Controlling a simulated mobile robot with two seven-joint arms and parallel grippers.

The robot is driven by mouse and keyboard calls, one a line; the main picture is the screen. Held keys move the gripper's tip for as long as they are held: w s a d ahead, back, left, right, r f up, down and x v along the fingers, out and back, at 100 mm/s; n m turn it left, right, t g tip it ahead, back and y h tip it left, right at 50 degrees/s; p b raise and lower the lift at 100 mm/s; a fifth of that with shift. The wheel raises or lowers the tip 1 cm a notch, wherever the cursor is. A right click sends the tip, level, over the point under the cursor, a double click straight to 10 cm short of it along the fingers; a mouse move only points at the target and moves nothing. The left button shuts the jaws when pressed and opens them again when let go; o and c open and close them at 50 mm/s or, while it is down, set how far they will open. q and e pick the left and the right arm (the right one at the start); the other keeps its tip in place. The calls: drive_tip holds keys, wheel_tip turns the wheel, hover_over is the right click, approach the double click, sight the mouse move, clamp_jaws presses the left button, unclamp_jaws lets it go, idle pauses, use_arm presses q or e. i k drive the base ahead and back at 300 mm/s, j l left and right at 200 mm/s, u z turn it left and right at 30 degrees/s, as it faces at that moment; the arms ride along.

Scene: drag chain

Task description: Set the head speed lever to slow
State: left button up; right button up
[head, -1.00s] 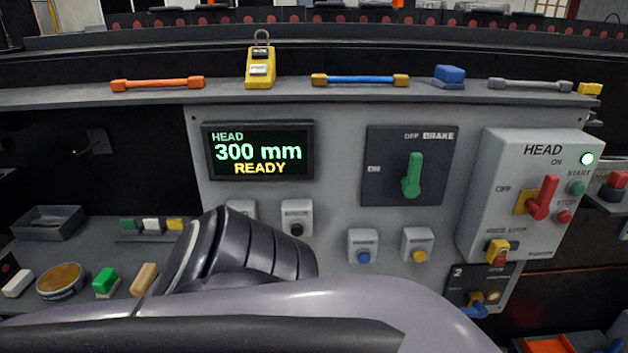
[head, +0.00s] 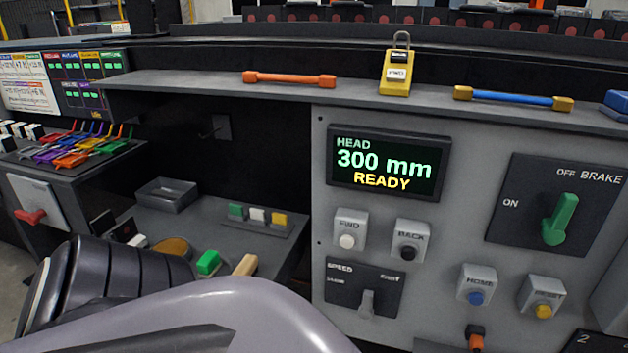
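The speed panel is a dark plate (head: 350,283) on the grey console, marked SPEED, with a small word at its left and another, seemingly FAST, at its right. Its short grey lever (head: 367,303) stands low on the plate, right of its middle, below the two words. I cannot tell for sure which setting it is on. The head display (head: 388,163) reads HEAD 300 mm READY. One of my arms crosses the bottom left foreground, below and left of the speed panel. Neither gripper shows.
FWD (head: 347,235) and BACK (head: 409,240) buttons sit above the lever; HOME (head: 477,285) and RESET (head: 540,296) are to its right. The brake plate (head: 512,197) has a green lever. A grey tray (head: 166,195) and small blocks lie on the left shelf.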

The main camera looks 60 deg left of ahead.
sight(366, 311)
drive_tip(key=u, duration=1.4)
drive_tip(key=l+z, duration=0.2)
drive_tip(key=l, duration=0.75)
drive_tip(key=l+z, duration=0.2)
drive_tip(key=l, duration=0.8)
drive_tip(key=i, duration=0.05)
